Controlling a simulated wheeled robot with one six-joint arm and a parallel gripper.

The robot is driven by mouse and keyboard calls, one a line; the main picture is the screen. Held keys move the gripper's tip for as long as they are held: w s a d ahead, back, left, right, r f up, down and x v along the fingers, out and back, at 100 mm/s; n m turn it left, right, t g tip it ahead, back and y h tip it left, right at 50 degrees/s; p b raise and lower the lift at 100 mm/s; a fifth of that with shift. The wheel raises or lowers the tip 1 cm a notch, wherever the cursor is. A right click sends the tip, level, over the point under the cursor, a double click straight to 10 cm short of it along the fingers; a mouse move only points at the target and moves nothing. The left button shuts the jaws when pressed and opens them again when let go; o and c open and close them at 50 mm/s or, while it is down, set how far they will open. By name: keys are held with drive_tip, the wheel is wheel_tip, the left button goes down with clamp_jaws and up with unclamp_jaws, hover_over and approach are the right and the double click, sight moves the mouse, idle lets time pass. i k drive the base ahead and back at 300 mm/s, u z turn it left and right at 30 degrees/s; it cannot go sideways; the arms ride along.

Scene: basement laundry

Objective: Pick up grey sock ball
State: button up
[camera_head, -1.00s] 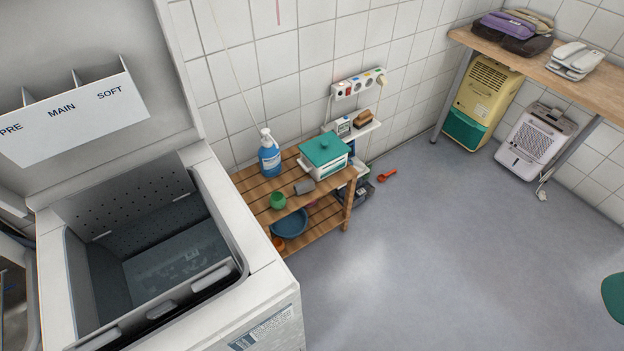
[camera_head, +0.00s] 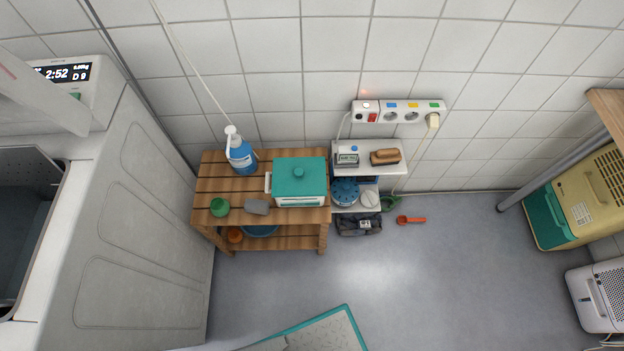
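A small grey rounded thing (camera_head: 257,207) lies at the front edge of the wooden slatted bench (camera_head: 213,185), between a green ball-like thing (camera_head: 219,207) and a teal-lidded white box (camera_head: 299,181). It may be the grey sock ball, but it is too small to be sure. My gripper is not in view.
A white washer (camera_head: 145,240) stands left of the bench. A small shelf (camera_head: 350,150) is on the right, below a power strip (camera_head: 400,111). A teal-edged panel (camera_head: 325,335) is at the bottom.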

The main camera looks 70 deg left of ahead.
sight(251, 205)
drive_tip(key=i, duration=1.05)
drive_tip(key=u, duration=4.55)
